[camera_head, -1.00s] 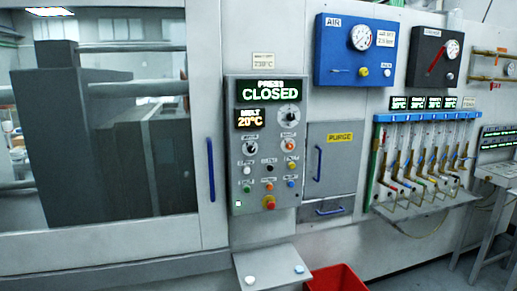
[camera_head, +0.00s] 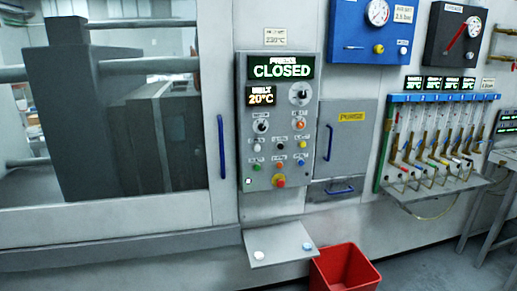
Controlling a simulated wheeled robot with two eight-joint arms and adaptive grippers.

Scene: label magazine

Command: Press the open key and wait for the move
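The control panel (camera_head: 268,122) is on the machine front in the middle of the view. Its upper display (camera_head: 281,68) reads CLOSED in green, and a smaller display (camera_head: 261,96) reads 20°C. Below are two dials and several coloured keys, among them a green key (camera_head: 256,167), an orange-red key (camera_head: 279,165) and a blue key (camera_head: 301,162). The key labels are too small to read, so I cannot tell which is the open key. A red mushroom button (camera_head: 279,180) sits at the bottom. Neither gripper is in view.
A shelf (camera_head: 279,245) with a white and a blue button sticks out below the panel. A red bin (camera_head: 345,268) stands on the floor. A large window (camera_head: 120,120) with a blue handle (camera_head: 221,146) is at left, a PURGE door (camera_head: 344,140) at right.

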